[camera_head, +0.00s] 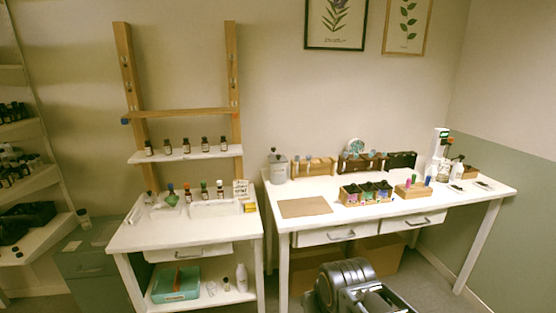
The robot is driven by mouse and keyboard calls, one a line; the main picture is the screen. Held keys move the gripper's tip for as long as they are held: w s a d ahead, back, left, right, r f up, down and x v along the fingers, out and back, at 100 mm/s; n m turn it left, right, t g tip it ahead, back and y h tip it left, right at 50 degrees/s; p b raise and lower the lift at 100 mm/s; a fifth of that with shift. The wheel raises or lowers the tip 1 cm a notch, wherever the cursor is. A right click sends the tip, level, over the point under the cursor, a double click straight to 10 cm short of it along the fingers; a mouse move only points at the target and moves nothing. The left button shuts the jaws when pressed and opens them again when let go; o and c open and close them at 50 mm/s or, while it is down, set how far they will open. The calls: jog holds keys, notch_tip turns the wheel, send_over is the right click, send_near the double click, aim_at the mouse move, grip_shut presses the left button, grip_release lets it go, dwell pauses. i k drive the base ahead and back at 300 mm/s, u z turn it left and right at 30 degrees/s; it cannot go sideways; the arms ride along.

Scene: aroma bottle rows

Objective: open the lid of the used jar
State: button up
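A grey lidded jar (279,169) stands upright at the back left corner of the right-hand white table (365,213). It looks like the used jar, but I cannot read any label on it. Its lid (277,156) sits on top and looks closed, with a small knob above. A dark grey part of my arm shows at the bottom centre, in front of the right table and well apart from the jar. My gripper's fingers do not show in this view.
A brown mat (304,207) lies in front of the jar. Wooden bottle racks (315,167) stand to its right, and a crate of dark bottles (366,193) is further forward. The left table (185,235) holds a tray and small bottles. A narrow gap separates the tables.

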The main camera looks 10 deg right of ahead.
aim_at(277, 159)
jog(key=u, duration=0.35)
jog(key=i, duration=0.4)
jog(key=u, duration=0.8)
jog(key=i, duration=1.6)
jog(key=z, duration=1.15)
jog(key=i, duration=0.3)
jog(key=z, duration=0.25)
